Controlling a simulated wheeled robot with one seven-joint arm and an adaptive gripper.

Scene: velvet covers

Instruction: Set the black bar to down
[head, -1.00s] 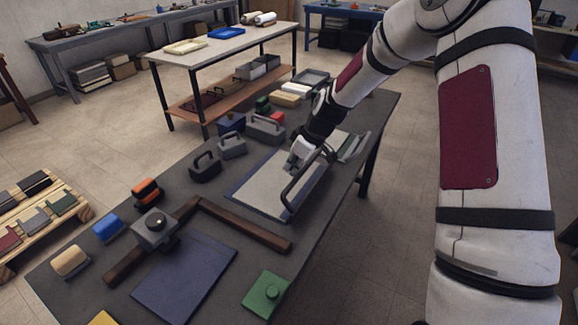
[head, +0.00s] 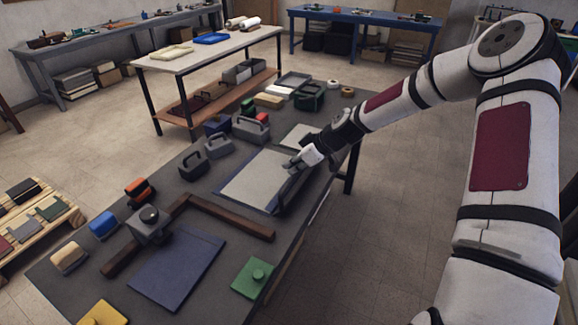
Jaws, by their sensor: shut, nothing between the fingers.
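The black bar (head: 291,193) runs along the right long edge of a pale grey board (head: 252,180) on the dark work table. It appears low, close to the board's edge; its far end is hidden by my gripper. My gripper (head: 290,163) is shut and empty, at the far end of the bar, over the board's far right corner. I cannot tell whether the fingers touch the bar.
A smaller pale board (head: 300,136) lies behind my gripper. Dark and grey handled blocks (head: 194,164) stand left of the board. A brown L-shaped wooden piece (head: 230,218), a blue mat (head: 178,268) and a green block (head: 253,277) lie nearer.

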